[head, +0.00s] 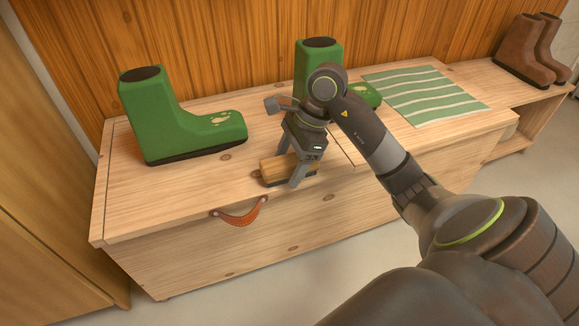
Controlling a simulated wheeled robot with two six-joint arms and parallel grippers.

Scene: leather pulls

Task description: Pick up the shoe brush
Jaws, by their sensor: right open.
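The shoe brush (271,169) has a light wooden block with a dark underside. It lies on the top of the wooden bench (215,190) near the front edge. My right gripper (286,179) points down at the brush, its two fingers apart. One finger stands in front of the brush and hides part of it; the other is beside or over its far side. I cannot tell whether the fingers touch it. My left gripper is not in view.
A green boot (175,125) with pale stains stands on the left of the bench. A second green boot (318,58) is partly hidden behind my right arm. A striped green cloth (425,95) lies to the right. A leather pull (240,214) hangs on the front. Brown boots (528,50) stand at far right.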

